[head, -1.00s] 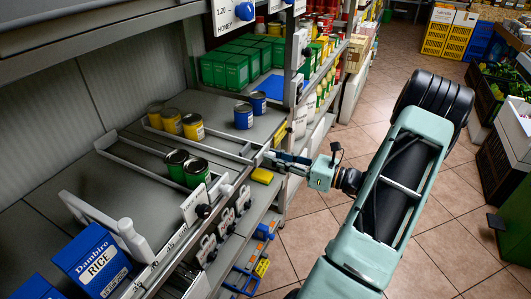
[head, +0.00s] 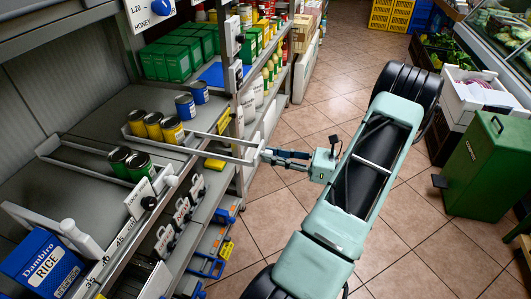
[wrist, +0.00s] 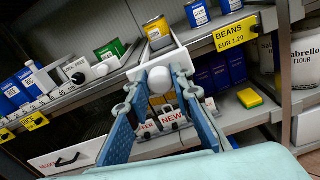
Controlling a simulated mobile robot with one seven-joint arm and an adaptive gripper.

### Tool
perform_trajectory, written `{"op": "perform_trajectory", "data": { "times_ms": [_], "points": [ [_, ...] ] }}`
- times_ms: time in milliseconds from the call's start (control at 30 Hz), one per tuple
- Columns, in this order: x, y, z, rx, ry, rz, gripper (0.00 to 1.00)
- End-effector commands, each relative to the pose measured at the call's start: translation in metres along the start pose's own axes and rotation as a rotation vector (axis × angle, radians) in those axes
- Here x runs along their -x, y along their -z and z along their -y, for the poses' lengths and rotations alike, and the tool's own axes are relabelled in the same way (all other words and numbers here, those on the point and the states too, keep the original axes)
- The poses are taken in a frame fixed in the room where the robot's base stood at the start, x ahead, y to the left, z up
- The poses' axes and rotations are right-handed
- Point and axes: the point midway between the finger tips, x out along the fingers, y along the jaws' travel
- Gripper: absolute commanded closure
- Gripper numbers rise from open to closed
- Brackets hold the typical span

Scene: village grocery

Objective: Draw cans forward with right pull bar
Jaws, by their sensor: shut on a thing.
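The right pull bar (head: 222,138) is a pale U-shaped frame whose front end sticks out past the shelf's front edge. A row of yellow cans (head: 153,126) stands upright inside it, back on the shelf. My gripper (head: 266,155) is shut on the front handle of this bar, out over the aisle. In the wrist view its blue fingers (wrist: 160,98) flank the rounded white handle (wrist: 159,79), and a yellow can (wrist: 157,31) stands behind the bar's white crosspiece. The left pull bar (head: 90,148) holds two green cans (head: 138,167) further left.
Two blue cans (head: 185,106) stand on the shelf beyond the yellow row. A blue rice box (head: 45,262) is at the near left. Price signs and handles line the shelf front. A green bin (head: 484,165) stands across the aisle; tiled floor (head: 400,235) lies between.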

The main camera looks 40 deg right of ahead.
Motion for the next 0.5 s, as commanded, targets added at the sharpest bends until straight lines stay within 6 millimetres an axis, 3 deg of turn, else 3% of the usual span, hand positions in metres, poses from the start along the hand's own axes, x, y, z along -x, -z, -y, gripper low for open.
{"op": "perform_trajectory", "data": {
  "times_ms": [433, 467, 500],
  "points": [
    [0.0054, 0.0005, 0.0001, 0.000, 0.001, -0.001, 1.00],
    [0.0054, 0.0005, 0.0001, 0.000, 0.001, -0.001, 0.78],
    [0.0054, 0.0005, 0.0001, 0.000, 0.001, -0.001, 0.74]
  ]
}}
